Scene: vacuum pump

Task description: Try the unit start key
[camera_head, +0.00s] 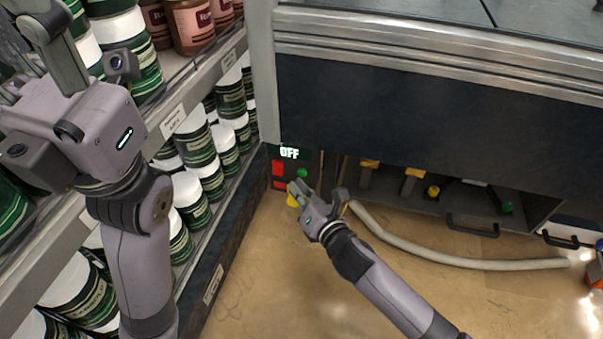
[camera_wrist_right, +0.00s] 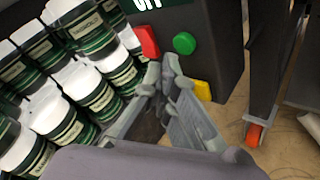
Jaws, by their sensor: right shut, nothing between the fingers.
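A dark control unit has a lit display (camera_head: 290,152) reading OFF. Below it are a red key (camera_head: 278,167), a green key (camera_head: 302,173) and a yellow key (camera_head: 292,201). In the right wrist view the red key (camera_wrist_right: 148,40), green key (camera_wrist_right: 184,43) and yellow key (camera_wrist_right: 202,90) face me; I see no label naming the start key. My right gripper (camera_head: 297,188) is shut and empty, its tips (camera_wrist_right: 162,68) just below the green and red keys in that view. Contact cannot be told. My left gripper (camera_head: 45,45) is raised by the shelves; its finger opening is unclear.
Shelves of green-labelled jars (camera_head: 187,190) stand close on the left. A dark-fronted counter (camera_head: 420,110) overhangs the unit on the right. A pale hose (camera_head: 430,252) lies across the tan floor (camera_head: 270,290), which is otherwise mostly clear.

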